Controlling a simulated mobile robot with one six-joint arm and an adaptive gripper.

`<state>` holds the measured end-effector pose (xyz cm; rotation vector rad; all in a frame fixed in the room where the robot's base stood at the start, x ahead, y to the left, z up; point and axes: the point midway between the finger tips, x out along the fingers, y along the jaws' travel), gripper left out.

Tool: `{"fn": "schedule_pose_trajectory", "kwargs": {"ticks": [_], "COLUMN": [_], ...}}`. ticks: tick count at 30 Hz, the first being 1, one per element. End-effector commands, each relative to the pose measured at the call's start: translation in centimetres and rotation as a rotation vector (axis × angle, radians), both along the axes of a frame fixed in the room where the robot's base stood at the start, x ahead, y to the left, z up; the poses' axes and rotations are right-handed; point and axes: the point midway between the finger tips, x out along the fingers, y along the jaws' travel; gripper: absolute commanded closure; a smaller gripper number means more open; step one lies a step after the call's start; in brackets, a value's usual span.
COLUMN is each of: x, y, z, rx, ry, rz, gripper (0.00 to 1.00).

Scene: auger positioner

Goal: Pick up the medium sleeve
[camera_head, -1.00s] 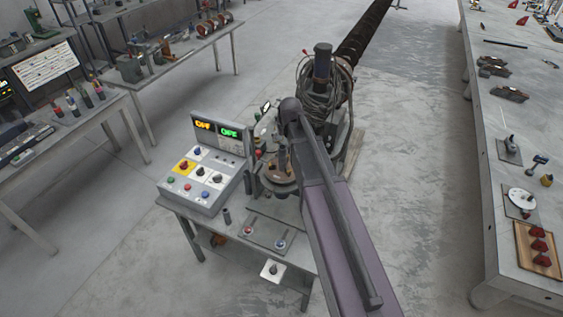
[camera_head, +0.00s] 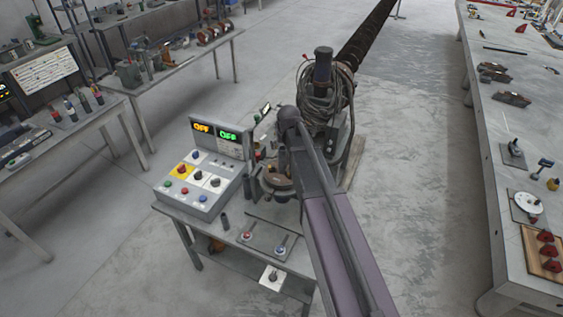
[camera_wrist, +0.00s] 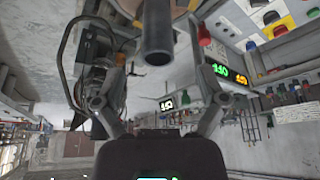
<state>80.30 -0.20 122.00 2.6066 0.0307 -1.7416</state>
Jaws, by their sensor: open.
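In the wrist view, a plain dark grey cylinder (camera_wrist: 158,32), which looks like the sleeve, comes in from the top edge with its round end towards the middle. My gripper (camera_wrist: 158,55) is open, its fingers on either side of the cylinder with gaps visible. I cannot tell how deep it sits between them.
The control box (camera_head: 200,187) with buttons and lit displays stands left of my arm. A brown round base (camera_head: 275,178) and a coiled-cable machine (camera_head: 328,95) are close by. A plate with two levers (camera_head: 263,238) lies in front. A long table (camera_head: 480,130) is at right.

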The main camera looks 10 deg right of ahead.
Motion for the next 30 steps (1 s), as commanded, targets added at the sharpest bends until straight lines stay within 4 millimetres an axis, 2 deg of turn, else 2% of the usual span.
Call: {"fn": "schedule_pose_trajectory", "kwargs": {"ticks": [11,24,30], "x": [0.3,2.1,2.5], "y": [-0.1,-0.2,-0.2], "z": [-0.6,-3.8,-4.6], "rx": [0.0,0.0,0.0], "ry": [0.0,0.0,0.0], "rz": [0.0,0.0,-0.001], "gripper": [0.09,0.09,0.09]}}
